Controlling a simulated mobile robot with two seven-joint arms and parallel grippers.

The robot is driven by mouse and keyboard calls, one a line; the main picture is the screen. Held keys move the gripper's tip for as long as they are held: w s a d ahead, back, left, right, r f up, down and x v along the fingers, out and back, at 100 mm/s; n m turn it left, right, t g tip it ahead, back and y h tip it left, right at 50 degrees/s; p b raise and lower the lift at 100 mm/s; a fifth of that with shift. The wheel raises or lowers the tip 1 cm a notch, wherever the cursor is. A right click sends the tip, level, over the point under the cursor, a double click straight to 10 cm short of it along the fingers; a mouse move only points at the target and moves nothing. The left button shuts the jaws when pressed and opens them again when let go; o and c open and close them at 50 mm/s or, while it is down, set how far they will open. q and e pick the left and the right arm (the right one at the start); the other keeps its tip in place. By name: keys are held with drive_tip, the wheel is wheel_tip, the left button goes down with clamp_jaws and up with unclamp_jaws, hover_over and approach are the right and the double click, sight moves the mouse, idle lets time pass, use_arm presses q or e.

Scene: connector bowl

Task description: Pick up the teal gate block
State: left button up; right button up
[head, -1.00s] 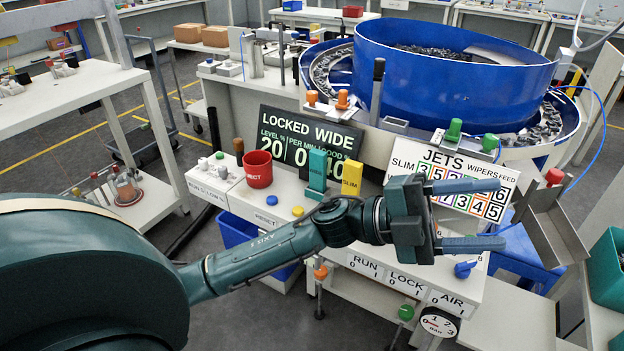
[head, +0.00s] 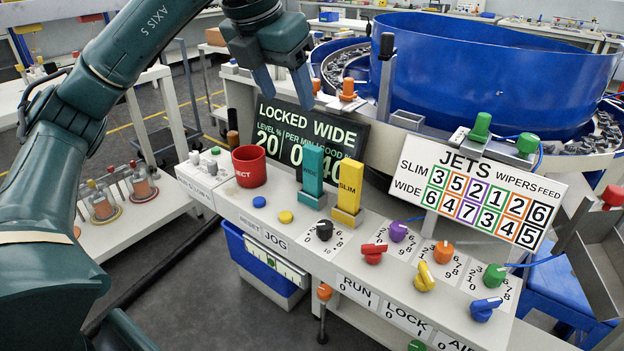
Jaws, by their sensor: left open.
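The teal gate block (head: 313,170) stands upright on a teal base on the pale bench top, in the middle of the head view. A yellow block marked SLIM (head: 349,186) stands just to its right. My left gripper (head: 289,100) is open and empty, its two blue-grey fingers pointing down. In the picture it hangs above and slightly left of the teal block, apart from it, in front of the dark display. My right gripper is not in view.
A red cup (head: 250,166) stands left of the teal block. The dark LOCKED WIDE display (head: 308,135) is behind it. Coloured knobs, such as a black one (head: 324,230), line the bench front. A big blue bowl (head: 480,70) and the JETS board (head: 475,190) are to the right.

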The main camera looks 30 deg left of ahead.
use_arm(q)
hover_over(312, 148)
drive_tip(key=s, duration=0.3)
wheel_tip(312, 148, down, 6)
drive_tip(key=f, duration=0.1)
drive_tip(key=x, duration=0.2)
drive_tip(key=b+x, duration=0.1)
drive_tip(key=x, duration=0.2)
drive_tip(key=shift+w+a+r, duration=0.15)
drive_tip(key=shift+w, duration=0.2)
clamp_jaws()
